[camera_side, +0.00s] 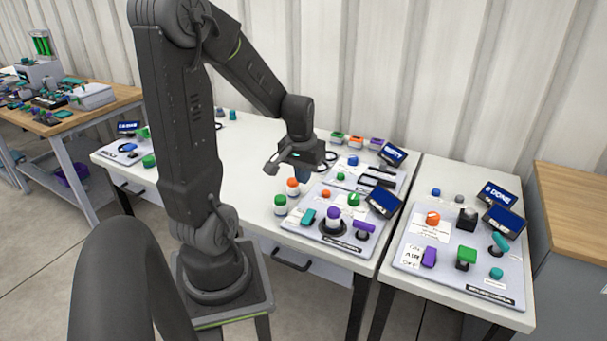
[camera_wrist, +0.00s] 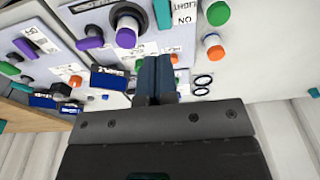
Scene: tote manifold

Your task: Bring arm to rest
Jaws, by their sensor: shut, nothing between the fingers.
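My gripper (camera_side: 302,172) hangs above the white table (camera_side: 262,134), fingers pointing down, near the back-left corner of the middle control panel (camera_side: 318,234). In the wrist view my gripper's two dark blue fingers (camera_wrist: 157,70) are together, with nothing between them. The fingers look apart from the panel below, though the exact height is hard to tell. Two small jars stand close to the fingers, one with an orange lid (camera_side: 292,186) and one with a green lid (camera_side: 280,204).
A second panel (camera_side: 463,270) with knobs and small screens sits on the right table. Another panel (camera_side: 378,172) lies behind the middle one. Small coloured bins (camera_side: 355,142) stand at the back. A cluttered wooden table (camera_side: 60,120) is at the far left. The white table's middle is mostly clear.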

